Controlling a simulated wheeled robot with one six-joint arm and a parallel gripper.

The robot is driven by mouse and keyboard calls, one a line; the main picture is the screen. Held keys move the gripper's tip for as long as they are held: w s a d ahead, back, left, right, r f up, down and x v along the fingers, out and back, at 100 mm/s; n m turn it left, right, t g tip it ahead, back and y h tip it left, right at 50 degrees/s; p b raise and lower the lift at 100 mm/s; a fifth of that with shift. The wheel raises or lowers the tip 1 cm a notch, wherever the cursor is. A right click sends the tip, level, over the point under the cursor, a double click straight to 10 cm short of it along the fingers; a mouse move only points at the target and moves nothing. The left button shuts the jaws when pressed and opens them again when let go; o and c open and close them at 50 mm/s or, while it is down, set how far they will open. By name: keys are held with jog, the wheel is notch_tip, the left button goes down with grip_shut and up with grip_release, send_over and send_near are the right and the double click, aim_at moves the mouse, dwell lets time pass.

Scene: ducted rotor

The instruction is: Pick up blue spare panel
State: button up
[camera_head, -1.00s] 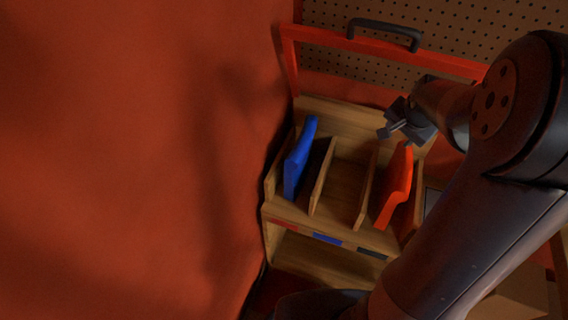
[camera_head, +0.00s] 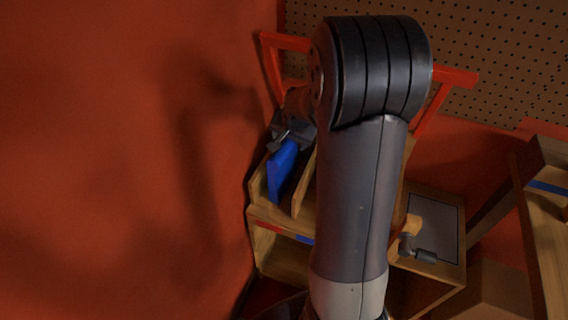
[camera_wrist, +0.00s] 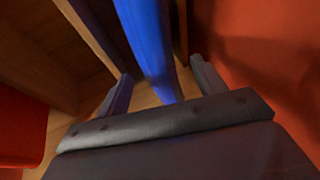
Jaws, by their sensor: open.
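The blue spare panel (camera_head: 282,170) stands in the left slot of the wooden rack (camera_head: 300,222) in the head view. My gripper (camera_head: 290,136) is at the panel's upper end, and my arm hides the rest of the rack's slots. In the wrist view, the blue panel (camera_wrist: 148,45) runs down between the two open fingers of my gripper (camera_wrist: 160,90). There is a gap between the panel and the right finger. The left finger also looks apart from the panel.
Wooden dividers (camera_wrist: 85,35) stand close beside the panel. The red wall (camera_head: 130,160) is just left of the rack. A red frame (camera_head: 455,77) and a pegboard (camera_head: 490,60) are behind. A wooden box with a grey plate (camera_head: 433,225) is at right.

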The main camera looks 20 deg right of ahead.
aim_at(286, 163)
jog(key=shift+w+x, duration=0.2)
jog(key=shift+x, duration=2.4)
jog(key=shift+d+r, duration=0.1)
grip_shut()
